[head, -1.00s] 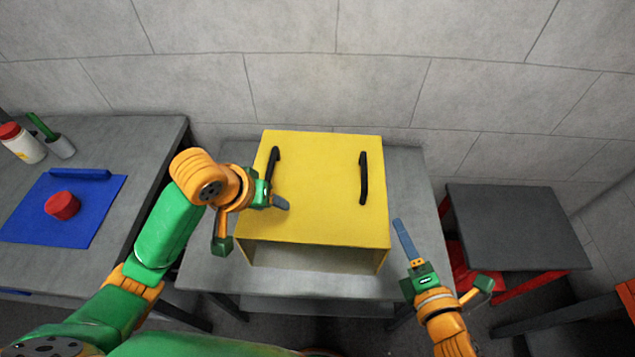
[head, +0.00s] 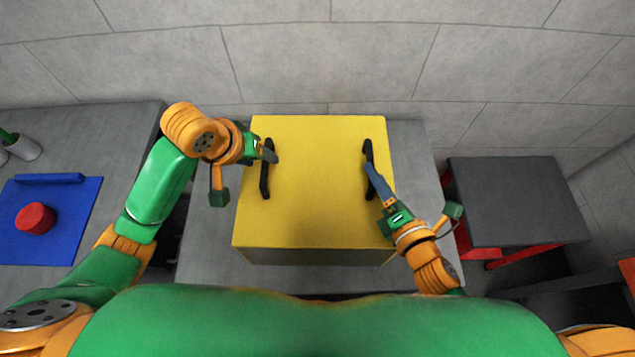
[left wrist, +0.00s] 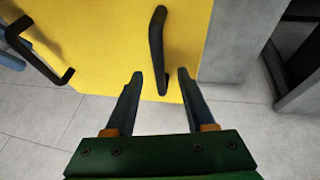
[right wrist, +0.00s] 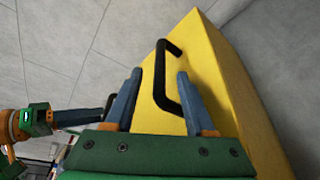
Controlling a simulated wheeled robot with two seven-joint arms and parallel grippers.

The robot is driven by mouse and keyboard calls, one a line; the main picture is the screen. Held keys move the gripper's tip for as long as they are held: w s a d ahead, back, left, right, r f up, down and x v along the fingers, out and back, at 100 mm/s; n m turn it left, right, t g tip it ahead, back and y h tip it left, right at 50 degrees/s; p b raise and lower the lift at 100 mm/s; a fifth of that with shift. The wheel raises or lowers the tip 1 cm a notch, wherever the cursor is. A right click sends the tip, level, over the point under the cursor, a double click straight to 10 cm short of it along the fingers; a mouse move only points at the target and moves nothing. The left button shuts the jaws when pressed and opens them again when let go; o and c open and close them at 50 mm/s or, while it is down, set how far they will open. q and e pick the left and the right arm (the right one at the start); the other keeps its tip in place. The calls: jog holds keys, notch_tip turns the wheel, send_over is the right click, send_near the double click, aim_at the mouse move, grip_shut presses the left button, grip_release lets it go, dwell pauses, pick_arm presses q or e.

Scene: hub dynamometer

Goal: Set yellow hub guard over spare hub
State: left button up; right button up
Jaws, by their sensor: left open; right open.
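The yellow hub guard (head: 318,185), a box with two black handles on its top, stands on the grey table. Its left handle (head: 266,168) is close to my left gripper (head: 268,156). In the left wrist view this handle (left wrist: 157,50) lies between and just beyond the open fingers (left wrist: 158,85). My right gripper (head: 375,180) is open at the right handle (head: 369,155). In the right wrist view that handle (right wrist: 163,80) shows between the open fingers (right wrist: 158,90). I cannot tell whether the fingers touch either handle. The spare hub is not identifiable.
A blue mat (head: 60,240) with a red round piece (head: 36,218) lies on the left bench (head: 120,130). A dark grey table (head: 510,195) with red parts below stands at right. The grey middle table (head: 410,150) shows around the guard. A wall is behind.

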aim_at(264, 162)
pick_arm(q)
jog(key=shift+x, duration=2.05)
pick_arm(e)
jog(key=shift+x, duration=2.05)
pick_arm(q)
grip_shut()
pick_arm(e)
grip_shut()
pick_arm(q)
jog(key=shift+w+r, duration=0.1)
